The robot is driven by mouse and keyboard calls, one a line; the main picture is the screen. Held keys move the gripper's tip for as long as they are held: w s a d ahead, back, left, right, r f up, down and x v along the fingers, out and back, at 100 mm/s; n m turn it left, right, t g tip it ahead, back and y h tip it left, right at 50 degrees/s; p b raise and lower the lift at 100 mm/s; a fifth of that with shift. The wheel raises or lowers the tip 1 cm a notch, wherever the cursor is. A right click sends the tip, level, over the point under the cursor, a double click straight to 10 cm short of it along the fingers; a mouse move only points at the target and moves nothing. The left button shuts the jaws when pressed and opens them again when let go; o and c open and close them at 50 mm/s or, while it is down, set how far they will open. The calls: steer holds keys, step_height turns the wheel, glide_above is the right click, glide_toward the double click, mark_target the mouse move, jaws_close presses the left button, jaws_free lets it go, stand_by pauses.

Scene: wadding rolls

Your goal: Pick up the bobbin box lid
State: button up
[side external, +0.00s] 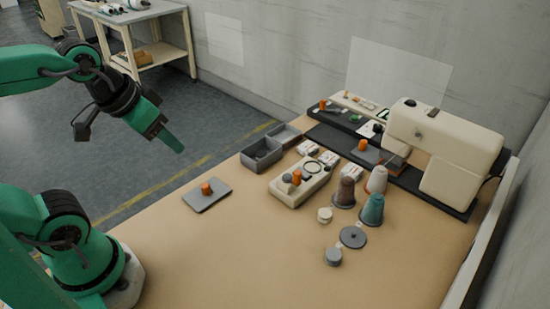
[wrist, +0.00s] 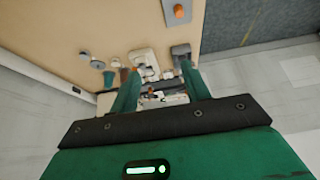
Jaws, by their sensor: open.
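The bobbin box lid (side external: 214,199) is a flat grey plate with an upright orange knob. It lies on the near left part of the tan table in the side view. In the wrist view the lid (wrist: 170,17) shows at the top edge, partly cut off. The grey bobbin box (side external: 262,155) stands open behind it, to its right. My gripper (side external: 172,140) is up in the air, left of and above the lid, clear of the table. In the wrist view its two green fingers (wrist: 160,78) are apart with nothing held between them.
A winder with an orange knob (side external: 297,186), thread cones (side external: 372,209) and a grey disc (side external: 353,237) stand to the right. A cream sewing machine (side external: 440,140) stands at the back right. The table (side external: 230,265) is bare in front of the lid.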

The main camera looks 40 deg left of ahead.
steer(key=shift+w, duration=0.1)
steer(key=m+g, duration=0.5)
glide_above(205, 185)
steer(key=shift+a+f, duration=0.1)
steer(key=shift+f, duration=7.55)
steer(key=shift+f, duration=1.3)
steer(key=shift+f, duration=0.1)
steer(key=shift+f, duration=2.5)
